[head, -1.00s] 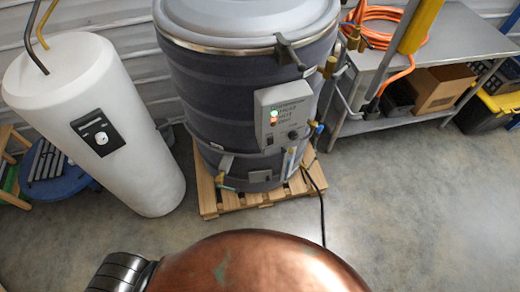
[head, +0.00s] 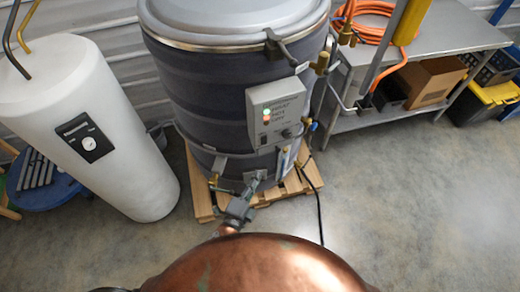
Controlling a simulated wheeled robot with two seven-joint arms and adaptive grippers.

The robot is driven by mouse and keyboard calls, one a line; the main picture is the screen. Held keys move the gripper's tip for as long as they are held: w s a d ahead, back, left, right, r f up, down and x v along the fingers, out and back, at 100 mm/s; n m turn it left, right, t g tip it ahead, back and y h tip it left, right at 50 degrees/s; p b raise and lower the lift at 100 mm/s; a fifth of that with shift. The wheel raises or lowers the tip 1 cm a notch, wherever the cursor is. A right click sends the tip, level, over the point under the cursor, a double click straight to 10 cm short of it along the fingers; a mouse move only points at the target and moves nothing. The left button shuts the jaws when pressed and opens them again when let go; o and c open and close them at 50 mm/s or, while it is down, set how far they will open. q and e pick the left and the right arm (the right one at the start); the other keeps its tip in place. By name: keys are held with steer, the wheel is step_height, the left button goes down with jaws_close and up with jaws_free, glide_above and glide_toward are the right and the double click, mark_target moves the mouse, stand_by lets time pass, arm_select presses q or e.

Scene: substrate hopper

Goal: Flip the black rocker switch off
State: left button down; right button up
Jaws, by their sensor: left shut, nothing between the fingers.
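The grey control box (head: 277,113) is fixed to the front of the dark drum (head: 215,95). A green light and a red light show on it. A small dark switch (head: 263,140) sits low on the box, left of a round black knob (head: 286,133); its rocker position is too small to tell. My left gripper (head: 254,187) is shut and empty, low in front of the drum and below the box. It points up and away, apart from the switch. Whether it touches the drum's lower fittings is unclear. My right gripper is out of view.
A white tank (head: 130,165) stands at left. Brass fittings and a hanging black cable (head: 319,210) are at the drum's right side. The drum rests on a wooden pallet (head: 203,203). A metal bench (head: 455,40) with an orange hose (head: 372,32) is at right.

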arm_select(q)
steer(key=shift+w, duration=0.1)
glide_toward(264, 140)
steer(key=w+d+f, duration=0.2)
steer(key=w+d, duration=0.2)
steer(key=w, duration=0.1)
steer(key=shift+w+a+f+b, duration=0.3)
steer(key=shift+w, duration=0.1)
